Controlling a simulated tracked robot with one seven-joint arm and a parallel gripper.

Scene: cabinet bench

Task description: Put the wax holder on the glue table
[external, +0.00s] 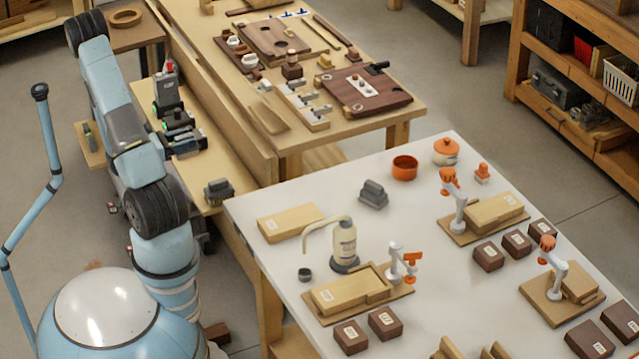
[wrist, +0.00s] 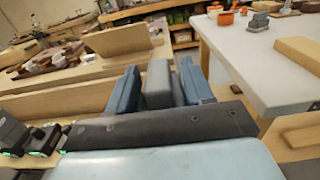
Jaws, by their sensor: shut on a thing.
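In the wrist view my gripper (wrist: 159,85) is shut on a plain grey block (wrist: 157,84), gripped between its blue fingers. I take this block to be the wax holder; most of it is hidden by the gripper. In the external view my blue arm stands at the left, and I cannot clearly make out the gripper. A dark grey object (external: 217,191) shows at the end of the wooden ledge; I cannot tell whether it is the held block. The white-topped table with a glue bottle (external: 345,244), apparently the glue table (external: 262,207), is to the right of my gripper in the wrist view (wrist: 236,66).
On the white table are a grey block-like object (external: 373,194), an orange pot (external: 404,168), wooden boxes and small robot-arm models. Bare white surface lies along its left edge. Green-lit devices (external: 180,138) stand on the ledge near my arm. A wooden workbench (external: 405,118) is behind.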

